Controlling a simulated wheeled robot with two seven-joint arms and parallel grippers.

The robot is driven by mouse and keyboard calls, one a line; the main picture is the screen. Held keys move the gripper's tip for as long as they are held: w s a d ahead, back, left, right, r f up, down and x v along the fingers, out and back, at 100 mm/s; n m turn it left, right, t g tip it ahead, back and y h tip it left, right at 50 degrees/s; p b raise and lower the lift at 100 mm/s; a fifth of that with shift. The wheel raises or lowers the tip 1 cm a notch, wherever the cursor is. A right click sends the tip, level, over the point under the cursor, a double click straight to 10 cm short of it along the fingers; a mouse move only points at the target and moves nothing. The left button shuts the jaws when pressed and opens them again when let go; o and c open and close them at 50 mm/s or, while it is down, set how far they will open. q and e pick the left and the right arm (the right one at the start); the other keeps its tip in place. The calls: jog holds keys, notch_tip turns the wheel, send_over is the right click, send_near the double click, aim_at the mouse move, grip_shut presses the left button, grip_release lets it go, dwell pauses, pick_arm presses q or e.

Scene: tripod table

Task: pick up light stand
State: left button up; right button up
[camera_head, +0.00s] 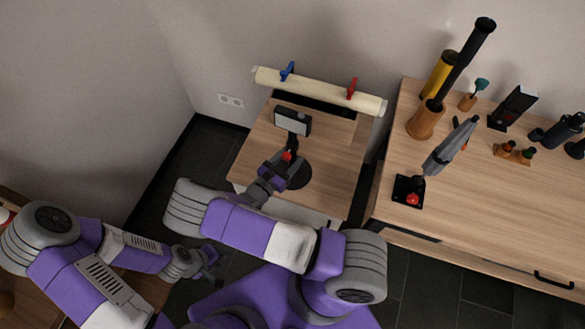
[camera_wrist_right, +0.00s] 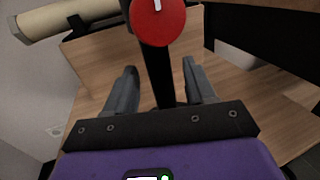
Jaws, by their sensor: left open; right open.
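The light stand (camera_head: 300,177) stands upright on the small wooden table, with a round black base, a dark pole and a pale rectangular lamp head on top. In the right wrist view its black pole (camera_wrist_right: 157,75) and red knob (camera_wrist_right: 159,20) are close. My right gripper (camera_head: 284,164) is open at the pole, below the lamp head. In the wrist view its fingers (camera_wrist_right: 163,78) lie on either side of the pole, with gaps visible. The gripper partly hides the pole in the head view. My left gripper (camera_head: 212,262) is open and empty, low at the left, away from the stand.
At right, a wooden cabinet (camera_head: 460,215) bears a folded grey umbrella (camera_head: 450,146), an orange holder (camera_head: 426,121) and several dark items.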

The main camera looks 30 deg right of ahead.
jog(key=shift+w+d, duration=0.25)
jog(key=shift+d, duration=0.45)
grip_shut()
dwell(0.9)
